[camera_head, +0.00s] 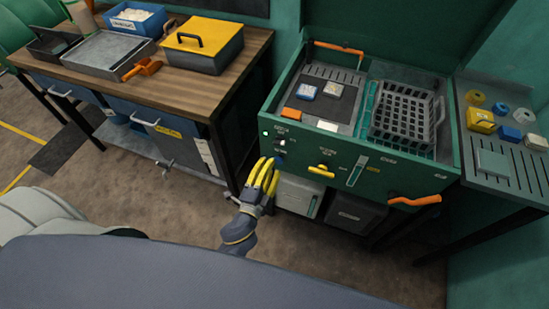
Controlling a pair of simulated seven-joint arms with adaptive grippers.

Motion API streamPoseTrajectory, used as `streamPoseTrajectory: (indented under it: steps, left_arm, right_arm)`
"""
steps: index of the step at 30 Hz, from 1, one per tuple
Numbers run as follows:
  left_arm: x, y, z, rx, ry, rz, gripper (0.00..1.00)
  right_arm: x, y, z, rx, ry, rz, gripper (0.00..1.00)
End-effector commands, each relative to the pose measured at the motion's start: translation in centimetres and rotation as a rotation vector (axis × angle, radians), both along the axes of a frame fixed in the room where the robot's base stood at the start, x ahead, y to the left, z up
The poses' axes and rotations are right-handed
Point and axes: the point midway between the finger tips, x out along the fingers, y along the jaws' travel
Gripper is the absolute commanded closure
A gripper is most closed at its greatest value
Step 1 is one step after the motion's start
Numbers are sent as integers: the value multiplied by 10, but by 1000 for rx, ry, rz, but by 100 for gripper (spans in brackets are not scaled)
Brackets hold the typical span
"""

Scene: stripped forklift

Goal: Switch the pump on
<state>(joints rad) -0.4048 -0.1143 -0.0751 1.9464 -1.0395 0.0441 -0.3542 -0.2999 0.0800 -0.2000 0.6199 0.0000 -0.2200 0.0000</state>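The green parts-washer-like bench (450,170) stands right of centre. Its front panel has small controls at its left end: a small pale round spot (264,133) and a small knob or switch (281,143) with labels too small to read. Which one is the pump switch, and its position, I cannot tell. My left gripper (265,172), with yellow fingers, is just below and left of these controls, pointing up at the panel. The fingers lie close together; I see nothing between them. Whether they touch the panel is unclear. My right gripper is not in view.
A yellow handle (321,171) and an orange lever (414,200) stick out from the panel. A wooden workbench (190,85) with a yellow-lidded box (203,45) stands left. Open floor lies between.

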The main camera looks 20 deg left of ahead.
Motion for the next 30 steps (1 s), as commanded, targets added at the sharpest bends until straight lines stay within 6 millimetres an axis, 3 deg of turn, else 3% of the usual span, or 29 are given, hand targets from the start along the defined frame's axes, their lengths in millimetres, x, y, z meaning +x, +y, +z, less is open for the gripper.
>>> streamPoseTrajectory:
  steps: [9,26,28,30]
  left_arm:
    - [-20,1,0,0,0,1,69]
    - [-21,2,-1,-17,3,3,69]
    - [-22,5,-10,-77,28,17,69]
    - [-25,3,-37,-143,86,27,69]
  right_arm:
    - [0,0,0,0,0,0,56]
    - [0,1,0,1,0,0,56]
    - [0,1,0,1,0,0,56]
    - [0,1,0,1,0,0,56]
